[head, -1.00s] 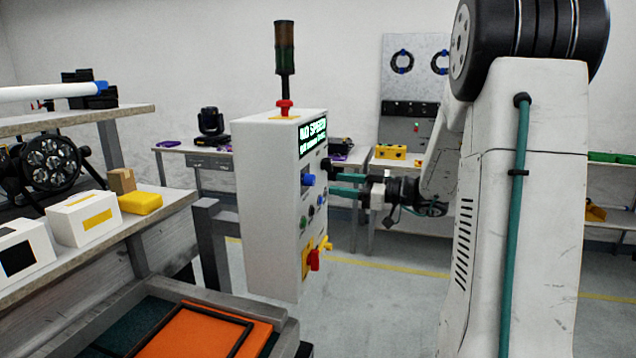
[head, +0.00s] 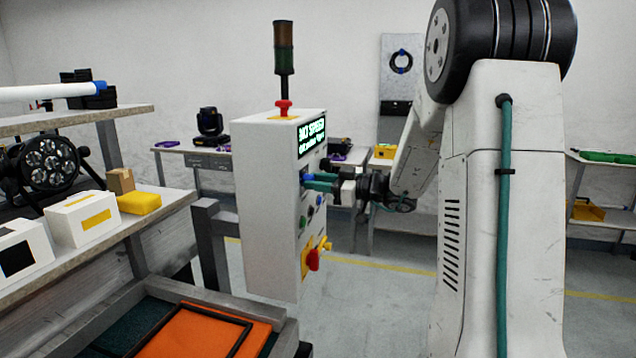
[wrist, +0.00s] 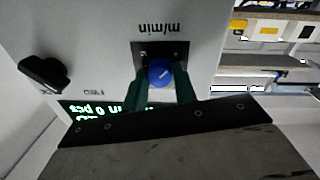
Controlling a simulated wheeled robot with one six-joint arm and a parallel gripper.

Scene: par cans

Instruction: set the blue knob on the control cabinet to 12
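The control cabinet (head: 268,205) is a tall pale box left of my arm, with a lit green display (head: 312,135) near its top. The blue knob (wrist: 161,73) is round with a pale pointer line, and sits below the "m/min" lettering in the wrist view. In the head view my fingers mostly hide it. My gripper (head: 312,181) is at the cabinet face. In the wrist view its two green fingers (wrist: 161,82) lie on either side of the knob, close against it. The scale around the knob is too small or covered to read.
A black selector knob (wrist: 44,73) sits beside the blue knob. Small buttons and a red switch (head: 313,260) on yellow are lower on the cabinet. A shelf (head: 150,210) with boxes and a lamp stands at left. Open floor lies right of the cabinet.

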